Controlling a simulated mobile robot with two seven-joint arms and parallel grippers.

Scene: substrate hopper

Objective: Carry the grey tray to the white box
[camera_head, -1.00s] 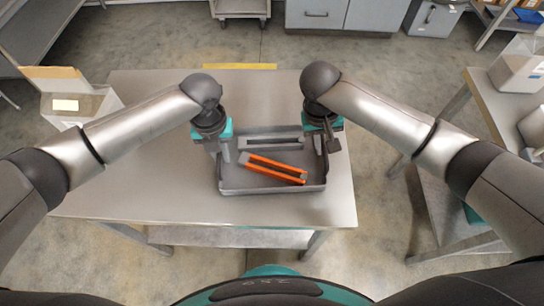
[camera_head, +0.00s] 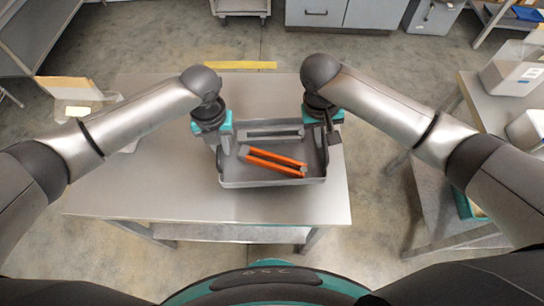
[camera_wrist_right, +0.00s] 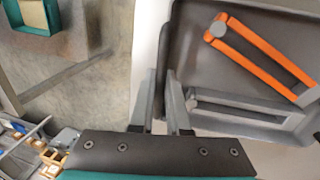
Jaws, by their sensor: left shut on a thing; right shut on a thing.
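The grey tray (camera_head: 272,182) is over the middle table, level as far as I can see; whether it touches the tabletop I cannot tell. An orange two-bar piece (camera_head: 273,161) and a grey one (camera_head: 268,134) lie in it. My left gripper (camera_head: 223,146) is shut on its left wall, my right gripper (camera_head: 325,142) on its right wall. In the right wrist view, the tray wall (camera_wrist_right: 163,65) runs between my right fingers (camera_wrist_right: 162,105). A white box (camera_head: 513,76) stands on the right-hand table, with a second pale box (camera_head: 528,129) nearer me.
The middle table (camera_head: 130,190) is bare around the tray. A gap of floor (camera_head: 385,190) separates it from the right-hand table (camera_head: 475,110). An open container with a tan flap (camera_head: 66,89) is at the left. A yellow strip (camera_head: 240,65) lies beyond the table.

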